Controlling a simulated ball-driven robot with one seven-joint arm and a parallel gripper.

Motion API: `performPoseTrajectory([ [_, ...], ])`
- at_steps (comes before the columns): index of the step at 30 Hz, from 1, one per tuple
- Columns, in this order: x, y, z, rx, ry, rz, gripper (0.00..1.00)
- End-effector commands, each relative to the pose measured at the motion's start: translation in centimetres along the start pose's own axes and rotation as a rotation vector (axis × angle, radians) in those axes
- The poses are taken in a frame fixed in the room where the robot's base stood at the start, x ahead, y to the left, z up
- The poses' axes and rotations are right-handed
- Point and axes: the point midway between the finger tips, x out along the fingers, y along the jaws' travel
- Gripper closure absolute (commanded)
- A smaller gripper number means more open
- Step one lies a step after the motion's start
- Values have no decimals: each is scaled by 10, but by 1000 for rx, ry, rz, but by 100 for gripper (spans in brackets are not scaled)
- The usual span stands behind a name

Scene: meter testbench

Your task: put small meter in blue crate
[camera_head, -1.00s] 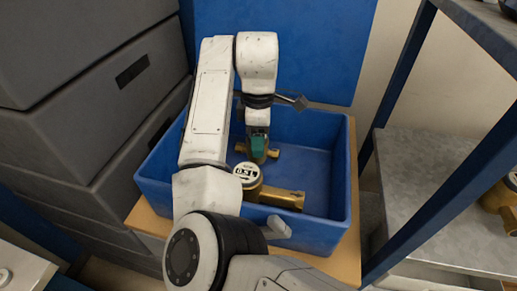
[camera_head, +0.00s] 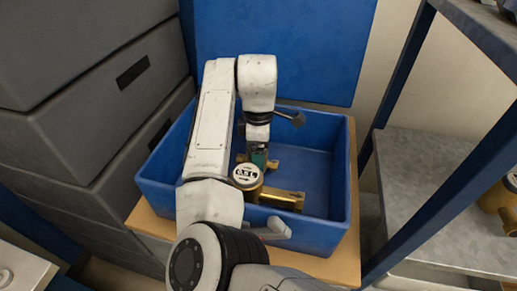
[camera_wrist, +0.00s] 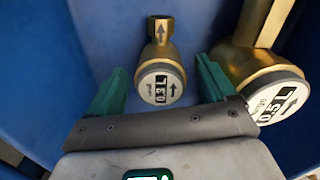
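The small meter (camera_wrist: 161,84), brass with a round white face reading 0.3 L, is inside the blue crate (camera_head: 335,215). In the wrist view it stands between the two teal fingers of my gripper (camera_wrist: 160,88), with a gap on each side. My gripper is open and also shows low inside the crate in the head view (camera_head: 258,157). There, the small meter (camera_head: 272,165) is mostly hidden behind the fingers and the larger meter. The wrist view shows blue crate surface around it.
A larger brass meter (camera_head: 283,199) reading 0.5 L lies in the crate close beside the small one; it also shows in the wrist view (camera_wrist: 262,75). The crate's right part is clear. Grey boxes (camera_head: 85,90) stand left, and a metal shelf (camera_head: 430,190) stands right.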

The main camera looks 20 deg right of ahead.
Motion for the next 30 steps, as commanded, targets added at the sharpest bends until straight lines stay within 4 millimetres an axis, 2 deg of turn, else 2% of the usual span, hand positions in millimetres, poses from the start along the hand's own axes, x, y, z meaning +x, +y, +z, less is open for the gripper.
performPoseTrajectory([
  [7,-2,0,0,0,2,1,17],
  [10,-11,0,0,1,1,2,17],
  [14,-32,1,0,1,1,3,17],
  [22,-92,0,-1,0,4,2,17],
  [27,-114,0,-1,0,3,1,17],
  [30,-120,0,-1,-1,1,0,17],
])
